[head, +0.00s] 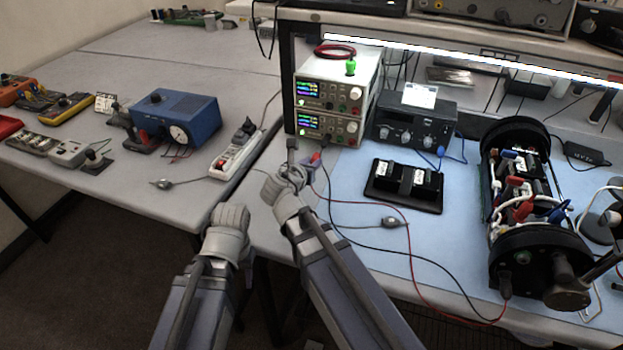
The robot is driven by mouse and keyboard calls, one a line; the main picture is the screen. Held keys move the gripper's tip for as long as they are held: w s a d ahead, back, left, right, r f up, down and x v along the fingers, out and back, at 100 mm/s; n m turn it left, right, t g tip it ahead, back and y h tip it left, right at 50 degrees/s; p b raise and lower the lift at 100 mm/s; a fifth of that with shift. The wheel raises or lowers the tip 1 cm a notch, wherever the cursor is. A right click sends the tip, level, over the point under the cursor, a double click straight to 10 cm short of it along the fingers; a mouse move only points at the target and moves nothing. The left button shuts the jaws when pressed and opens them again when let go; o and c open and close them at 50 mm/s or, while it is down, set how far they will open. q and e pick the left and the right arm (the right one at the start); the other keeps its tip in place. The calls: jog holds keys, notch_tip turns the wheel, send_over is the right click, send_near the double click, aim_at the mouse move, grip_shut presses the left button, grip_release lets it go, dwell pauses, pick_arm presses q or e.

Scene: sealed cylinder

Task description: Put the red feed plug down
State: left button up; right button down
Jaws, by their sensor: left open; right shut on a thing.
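The red feed plug (315,156) is small and red, at the tips of my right gripper (305,165), in front of the stacked power supplies. My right gripper is shut on it; the fingers partly hide it, and I cannot tell whether it touches the table. A red lead (385,204) runs from there across the blue mat (350,240) towards the cylinder. My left gripper (232,215) is open and empty at the left table's front edge, seen from behind, with its fingertips mostly hidden.
Two stacked power supplies (327,97) stand behind my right gripper, with a red coil and a green plug on top. A black tray (403,186) and the open cylinder (530,210) lie to the right. A power strip (237,152) lies to the left.

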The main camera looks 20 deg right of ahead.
notch_tip(320, 180, down, 4)
jog(key=b, duration=0.3)
jog(key=shift+r+b, duration=0.2)
jog(key=shift+b, duration=0.15)
jog(key=shift+f+b, duration=0.65)
jog(key=c, duration=0.7)
grip_release()
jog(key=shift+r, duration=0.1)
